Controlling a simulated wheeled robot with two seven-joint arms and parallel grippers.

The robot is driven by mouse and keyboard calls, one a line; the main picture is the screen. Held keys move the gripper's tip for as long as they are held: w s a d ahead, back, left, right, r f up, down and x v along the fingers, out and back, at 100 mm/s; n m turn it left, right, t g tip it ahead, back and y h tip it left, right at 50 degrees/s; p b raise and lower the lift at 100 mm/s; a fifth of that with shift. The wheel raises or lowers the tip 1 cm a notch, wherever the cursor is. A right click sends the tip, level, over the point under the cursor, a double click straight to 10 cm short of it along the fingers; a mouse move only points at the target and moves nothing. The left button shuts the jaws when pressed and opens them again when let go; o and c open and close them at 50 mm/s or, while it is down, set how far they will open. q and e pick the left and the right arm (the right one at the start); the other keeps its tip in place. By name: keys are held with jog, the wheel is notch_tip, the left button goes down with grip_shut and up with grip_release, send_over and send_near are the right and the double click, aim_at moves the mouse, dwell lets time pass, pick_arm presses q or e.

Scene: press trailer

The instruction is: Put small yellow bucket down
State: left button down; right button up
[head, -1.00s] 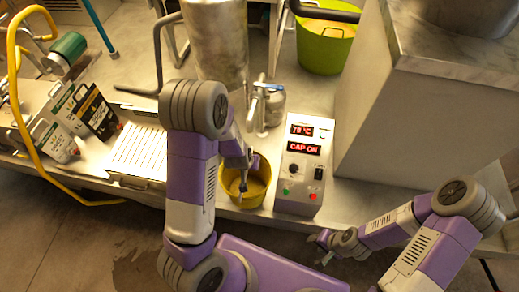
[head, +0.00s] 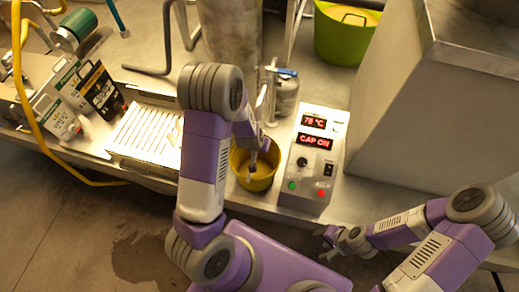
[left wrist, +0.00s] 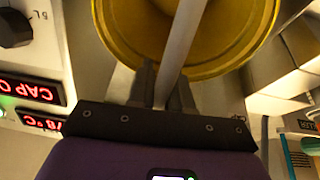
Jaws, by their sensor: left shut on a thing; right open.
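The small yellow bucket (head: 262,178) is on or just above the metal counter's front part, left of the control box; the gap beneath it cannot be made out. My left gripper (head: 254,166) reaches down over the bucket and is shut on it. In the left wrist view the bucket (left wrist: 225,62) fills the top, and my left gripper's fingers (left wrist: 165,88) close around a pale strip, seemingly its handle. My right gripper (head: 338,244) is open and empty, low at the right, in front of the counter and apart from the bucket.
The control box (head: 313,160) reading 78 °C and CAP ON stands close to the bucket's right. A tall metal cylinder (head: 230,30) and a green bucket (head: 340,38) are behind. A big metal block (head: 400,120) is right.

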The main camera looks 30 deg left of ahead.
pick_arm(q)
jog(key=shift+w+f, duration=0.3)
jog(key=shift+f, duration=0.2)
jog(key=c, duration=1.4)
grip_release()
jog(key=shift+s+f, duration=0.1)
jog(key=shift+s, duration=0.05)
jog(key=shift+c, duration=0.2)
jog(key=o, duration=0.4)
